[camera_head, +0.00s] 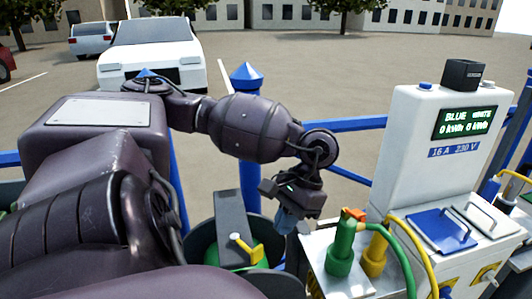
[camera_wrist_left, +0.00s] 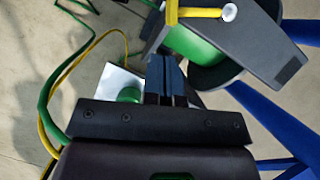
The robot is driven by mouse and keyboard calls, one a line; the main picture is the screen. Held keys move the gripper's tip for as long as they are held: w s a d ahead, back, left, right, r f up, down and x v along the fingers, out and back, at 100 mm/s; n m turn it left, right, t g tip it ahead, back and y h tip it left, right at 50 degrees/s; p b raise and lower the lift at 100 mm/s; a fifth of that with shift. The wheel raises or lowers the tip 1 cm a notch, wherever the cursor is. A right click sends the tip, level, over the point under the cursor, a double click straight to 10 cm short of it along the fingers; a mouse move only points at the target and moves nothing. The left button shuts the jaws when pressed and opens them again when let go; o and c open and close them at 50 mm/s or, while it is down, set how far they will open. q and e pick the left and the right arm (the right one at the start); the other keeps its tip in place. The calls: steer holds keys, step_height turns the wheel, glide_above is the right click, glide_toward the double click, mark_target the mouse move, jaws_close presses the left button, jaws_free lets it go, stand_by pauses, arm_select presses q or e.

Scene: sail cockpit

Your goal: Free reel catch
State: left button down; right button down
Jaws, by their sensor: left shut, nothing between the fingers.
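The reel (camera_head: 258,259) is a green drum partly hidden in a dark grey housing (camera_head: 232,215), left of my left gripper. A yellow handle (camera_head: 240,247) sticks out at its front; I cannot tell whether this is the catch. In the left wrist view, the green drum (camera_wrist_left: 190,44) and the yellow handle (camera_wrist_left: 195,13) with a pale round end lie at the top, beyond the fingertips. My left gripper (camera_head: 286,222) points down beside the housing. Its blue-grey fingers (camera_wrist_left: 165,72) are together and empty. My right gripper is not in view.
A white power pedestal (camera_head: 430,150) with a display stands at the right. Green (camera_head: 340,248) and yellow (camera_head: 374,256) plugs with cables stand on its lower box. Blue posts (camera_head: 250,150) and rails (camera_head: 355,124) run behind. Parked cars are far back.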

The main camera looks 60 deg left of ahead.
arm_select(q)
steer(key=v, duration=0.3)
steer(key=shift+a+r, duration=0.1)
steer(key=shift+s, duration=0.1)
stand_by(0.6)
